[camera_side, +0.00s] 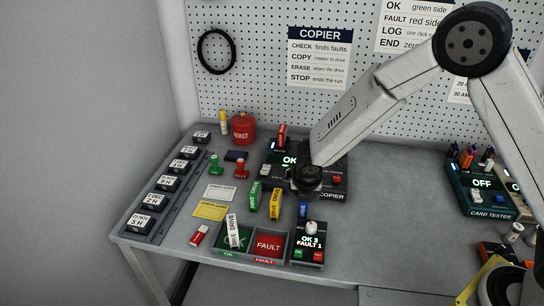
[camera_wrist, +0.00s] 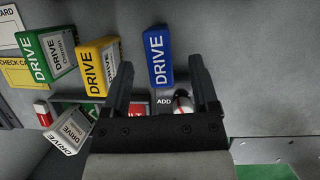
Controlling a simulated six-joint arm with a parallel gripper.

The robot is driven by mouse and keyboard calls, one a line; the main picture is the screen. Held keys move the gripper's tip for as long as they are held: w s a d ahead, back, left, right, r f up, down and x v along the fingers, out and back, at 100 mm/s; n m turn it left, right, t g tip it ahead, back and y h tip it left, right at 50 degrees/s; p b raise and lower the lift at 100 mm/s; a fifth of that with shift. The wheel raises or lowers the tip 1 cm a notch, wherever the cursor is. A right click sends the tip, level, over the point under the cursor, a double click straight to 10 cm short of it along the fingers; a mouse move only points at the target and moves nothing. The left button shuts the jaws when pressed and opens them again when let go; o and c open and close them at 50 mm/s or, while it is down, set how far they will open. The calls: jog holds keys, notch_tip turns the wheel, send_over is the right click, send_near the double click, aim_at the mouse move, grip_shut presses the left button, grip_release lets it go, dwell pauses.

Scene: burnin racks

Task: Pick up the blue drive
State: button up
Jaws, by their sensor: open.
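The blue drive (camera_wrist: 159,44) stands on the bench, its DRIVE label facing the wrist camera. In the side view only a small part of the blue drive (camera_side: 303,211) shows, just below my gripper (camera_side: 307,190). In the wrist view my gripper (camera_wrist: 160,63) is open and empty. The blue drive appears between the lines of its two fingers, at and beyond the tips. In the side view the wrist hides the fingers.
A yellow drive (camera_wrist: 97,66) and a green drive (camera_wrist: 46,56) stand left of the blue one. A white drive (camera_side: 233,232) is at the OK tray, beside the red FAULT tray (camera_side: 269,260). A counter box (camera_side: 308,255) sits in front, and the copier (camera_side: 333,190) behind.

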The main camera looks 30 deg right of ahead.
jog(key=shift+x, duration=2.35)
grip_shut()
